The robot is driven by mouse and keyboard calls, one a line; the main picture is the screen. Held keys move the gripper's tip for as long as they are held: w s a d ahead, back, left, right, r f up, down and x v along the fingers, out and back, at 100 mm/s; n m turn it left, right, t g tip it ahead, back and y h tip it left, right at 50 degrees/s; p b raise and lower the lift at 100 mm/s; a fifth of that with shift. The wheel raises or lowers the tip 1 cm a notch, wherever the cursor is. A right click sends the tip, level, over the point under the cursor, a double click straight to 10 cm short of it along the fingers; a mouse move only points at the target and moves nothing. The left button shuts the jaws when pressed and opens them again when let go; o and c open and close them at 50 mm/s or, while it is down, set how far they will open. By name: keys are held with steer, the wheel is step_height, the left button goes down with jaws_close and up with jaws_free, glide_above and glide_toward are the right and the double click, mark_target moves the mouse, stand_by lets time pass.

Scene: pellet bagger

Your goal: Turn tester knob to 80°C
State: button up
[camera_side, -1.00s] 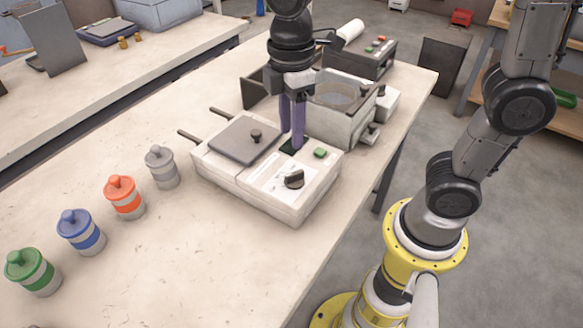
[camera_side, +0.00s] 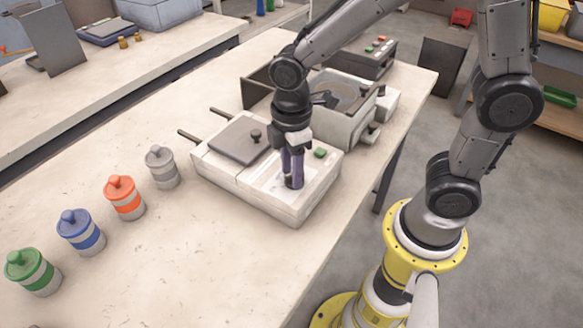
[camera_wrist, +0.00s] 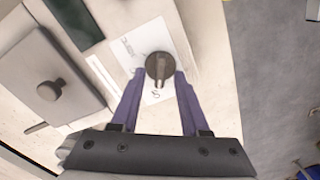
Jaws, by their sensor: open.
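The tester (camera_side: 222,172) is a white box on the bench with a grey lid, a green button and a black knob. In the wrist view the round black knob (camera_wrist: 160,67) sits on a white dial label (camera_wrist: 153,95) whose markings are too small to read. My gripper (camera_side: 292,184) points down over the knob in the side view and hides most of it. In the wrist view my gripper (camera_wrist: 159,76) is open, with one purple finger on each side of the knob. I cannot tell whether the fingers touch it.
The green button (camera_side: 320,152) and the lid's small knob (camera_side: 256,135) stand close to my gripper. A grey machine (camera_side: 345,110) stands behind the tester. Several lidded jars, including an orange one (camera_side: 124,198), stand at the left. The bench front is clear.

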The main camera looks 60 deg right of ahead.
jaws_close()
steer(key=shift+m, duration=0.3)
steer(key=m, duration=0.5)
steer(key=shift+w+d+m, duration=0.1)
steer(key=shift+w+m, duration=0.1)
steer(key=shift+m, duration=0.1)
steer(key=m, duration=0.5)
steer(key=shift+d+r, duration=0.1)
steer(key=shift+d, duration=0.1)
steer(key=shift+m, duration=0.4)
jaws_free()
